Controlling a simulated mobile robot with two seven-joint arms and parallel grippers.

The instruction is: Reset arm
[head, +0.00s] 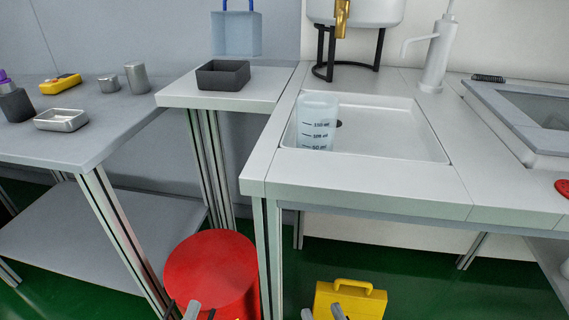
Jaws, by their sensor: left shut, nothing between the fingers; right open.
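My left gripper (190,311) shows only at the bottom edge, in front of the red round drum, with nothing held that I can see. My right gripper (322,314) shows at the bottom edge in front of the yellow case, its fingers apart and empty. Both grippers are low, below the worktops, and most of both arms is out of view. Neither gripper is seen holding any object.
A red drum (212,266) and a yellow case (349,300) stand below the worktops. A sink counter (370,184) holds a measuring beaker (317,122) in its basin. A dark tray (223,75) sits on a small table; a metal dish (62,120) lies on the left table.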

